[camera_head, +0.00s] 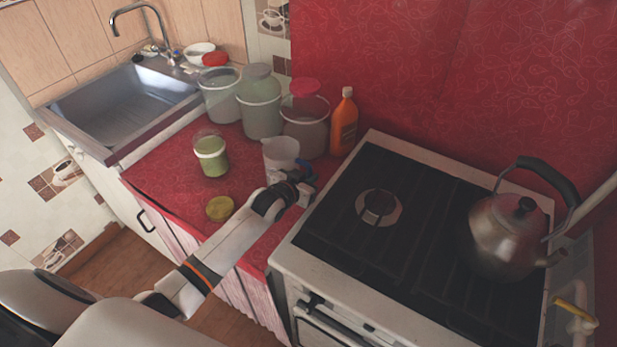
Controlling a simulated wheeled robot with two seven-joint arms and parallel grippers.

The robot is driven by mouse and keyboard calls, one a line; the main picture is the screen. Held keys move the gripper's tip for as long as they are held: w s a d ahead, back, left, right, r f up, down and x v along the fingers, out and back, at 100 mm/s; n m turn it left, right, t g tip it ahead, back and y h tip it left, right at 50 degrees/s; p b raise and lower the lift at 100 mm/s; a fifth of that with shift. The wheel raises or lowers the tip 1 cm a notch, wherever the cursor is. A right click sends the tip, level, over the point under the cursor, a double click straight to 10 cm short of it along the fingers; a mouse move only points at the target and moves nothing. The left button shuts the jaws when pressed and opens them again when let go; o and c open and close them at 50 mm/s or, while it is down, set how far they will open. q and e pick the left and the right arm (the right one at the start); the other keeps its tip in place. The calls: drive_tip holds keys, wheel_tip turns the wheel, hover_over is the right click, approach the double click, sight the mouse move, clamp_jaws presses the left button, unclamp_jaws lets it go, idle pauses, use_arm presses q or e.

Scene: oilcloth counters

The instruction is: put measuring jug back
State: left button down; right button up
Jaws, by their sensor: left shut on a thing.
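The measuring jug (279,153) is a whitish, translucent vessel. It stands upright at the right part of the red oilcloth counter (170,176), close to the stove. My left gripper (302,176) reaches in over the counter from below and is shut on the jug at its lower right side. The fingertips are small in view and partly hidden by the wrist. I cannot tell whether the jug's base touches the counter. My right gripper is out of view.
Several lidded tubs (259,104) and an orange bottle (343,122) stand behind the jug. A green-filled jar (211,156) and a yellowish lid (220,208) are to its left. The stove (410,215) with a kettle (506,235) is right; a sink (125,100) is far left.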

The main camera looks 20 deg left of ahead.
use_arm(q)
drive_tip(key=c, duration=1.4)
unclamp_jaws()
drive_tip(key=shift+f, duration=0.1)
drive_tip(key=v, duration=1.2)
drive_tip(key=shift+r, duration=0.2)
drive_tip(key=shift+s+f, duration=0.1)
